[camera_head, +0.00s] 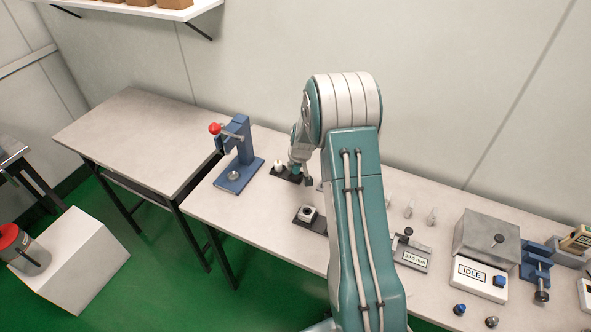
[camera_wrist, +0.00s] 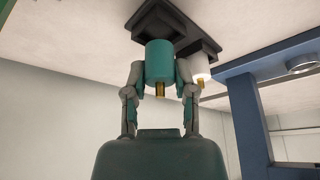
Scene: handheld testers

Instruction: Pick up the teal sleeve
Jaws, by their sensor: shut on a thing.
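The teal sleeve (camera_wrist: 159,58) is a short cylinder with a brass-coloured pin at its near end in the wrist view. My gripper (camera_wrist: 159,74) is shut on it, one grey finger on each side. The sleeve is at a dark holder (camera_wrist: 153,20); I cannot tell whether it still rests in it. A white sleeve (camera_wrist: 202,69) with a similar brass pin stands close beside it. In the head view, my gripper (camera_head: 301,176) is at the dark holder (camera_head: 279,173), next to the white sleeve (camera_head: 279,165); the fingers partly hide the teal one.
A blue press (camera_head: 237,150) with a red knob stands left of the holder; its frame (camera_wrist: 245,115) is close in the wrist view. A dark fixture (camera_head: 301,223) with a white part is nearer. Gauges and an "IDLE" box (camera_head: 470,275) are right. My arm hides the bench's middle.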

